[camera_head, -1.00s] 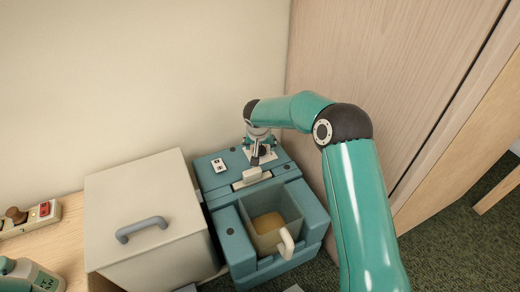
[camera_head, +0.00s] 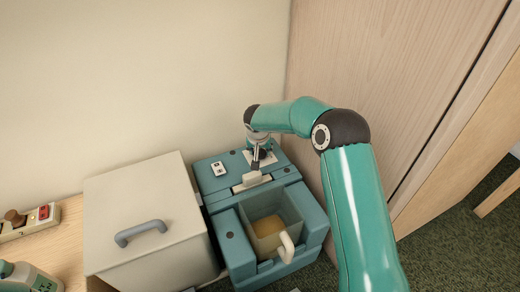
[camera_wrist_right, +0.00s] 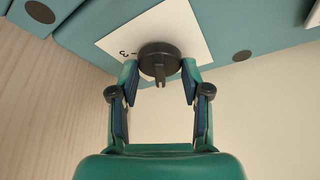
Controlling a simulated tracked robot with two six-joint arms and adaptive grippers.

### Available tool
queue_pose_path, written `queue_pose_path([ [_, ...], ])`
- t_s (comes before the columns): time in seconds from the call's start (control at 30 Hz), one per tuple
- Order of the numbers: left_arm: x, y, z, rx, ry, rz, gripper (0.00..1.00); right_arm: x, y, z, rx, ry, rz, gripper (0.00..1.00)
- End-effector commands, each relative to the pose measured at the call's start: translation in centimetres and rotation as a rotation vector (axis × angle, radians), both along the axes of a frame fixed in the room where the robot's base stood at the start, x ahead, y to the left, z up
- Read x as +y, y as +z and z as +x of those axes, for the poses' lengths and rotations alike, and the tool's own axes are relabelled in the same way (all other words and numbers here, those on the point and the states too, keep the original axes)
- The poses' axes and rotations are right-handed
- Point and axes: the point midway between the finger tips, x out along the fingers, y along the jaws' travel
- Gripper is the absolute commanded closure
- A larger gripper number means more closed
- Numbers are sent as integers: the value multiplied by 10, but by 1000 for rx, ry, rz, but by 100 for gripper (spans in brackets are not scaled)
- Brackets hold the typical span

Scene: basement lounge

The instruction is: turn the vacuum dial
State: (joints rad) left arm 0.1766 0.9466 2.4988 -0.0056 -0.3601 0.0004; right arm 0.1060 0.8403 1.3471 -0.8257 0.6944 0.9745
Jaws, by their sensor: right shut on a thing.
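The dial (camera_wrist_right: 158,57) is a dark round knob with a raised ridge on a white plate (camera_wrist_right: 192,32) with a marking that looks like a 3. The plate is on top of the teal vacuum machine (camera_head: 215,180). My right gripper (camera_head: 257,160) reaches down onto the top of the machine near the wall; in the right wrist view its two fingers (camera_wrist_right: 160,75) are on opposite sides of the dial, shut on it. In the head view the gripper hides the dial. My left gripper is not in view.
A grey-white box (camera_head: 150,205) with a grey handle stands left of the machine. A container (camera_head: 262,240) with tan contents and a pale handle sits in the machine's front. A wood panel (camera_head: 380,70) is close on the right and a wall (camera_head: 140,80) behind.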

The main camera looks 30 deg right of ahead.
Motion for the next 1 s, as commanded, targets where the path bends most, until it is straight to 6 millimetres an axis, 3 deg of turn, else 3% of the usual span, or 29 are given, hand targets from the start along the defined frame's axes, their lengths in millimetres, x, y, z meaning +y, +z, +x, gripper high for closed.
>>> queue_pose_path([
  [0.27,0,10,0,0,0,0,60,-1,3,0,-1,110,2,88],
  [0.8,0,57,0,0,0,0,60,-3,4,-1,-1,449,2,88],
  [1.0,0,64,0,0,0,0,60,-4,2,-1,-2,504,1,88],
])
